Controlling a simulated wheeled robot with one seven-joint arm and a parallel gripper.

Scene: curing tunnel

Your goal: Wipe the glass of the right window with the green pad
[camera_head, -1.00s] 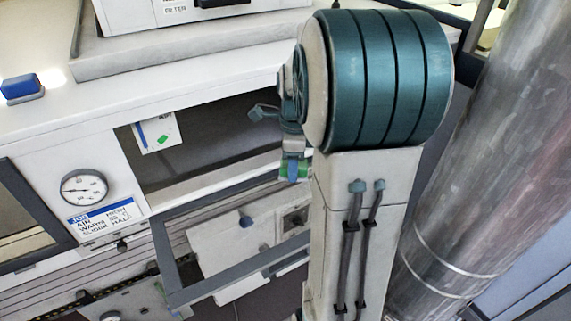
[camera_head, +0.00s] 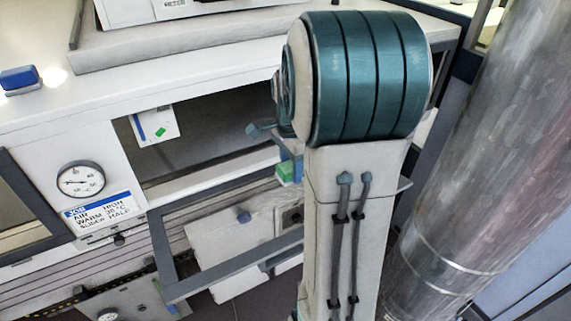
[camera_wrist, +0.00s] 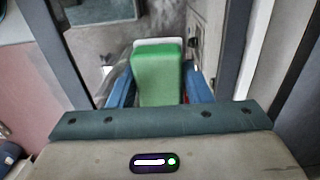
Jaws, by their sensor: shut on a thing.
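The right window (camera_head: 163,254) is a dark grey frame swung out below a dark opening; its glass is clear and shows white panels behind it. My gripper (camera_wrist: 158,82) has blue fingers shut on the sides of the green pad (camera_wrist: 158,72), a green block with a white edge at its far end. In the head view the green pad (camera_head: 286,172) shows beside my arm, near the upper right of the window frame. My arm hides the frame's right end. In the wrist view the pad lies between two dark frame bars. I cannot tell whether it touches the glass.
A round gauge (camera_head: 81,180) and a blue-and-white label (camera_head: 99,214) are left of the opening. A white card (camera_head: 154,125) hangs inside its upper left. A blue block (camera_head: 19,78) sits on the ledge. A large metal pipe (camera_head: 470,170) stands close to my arm's right.

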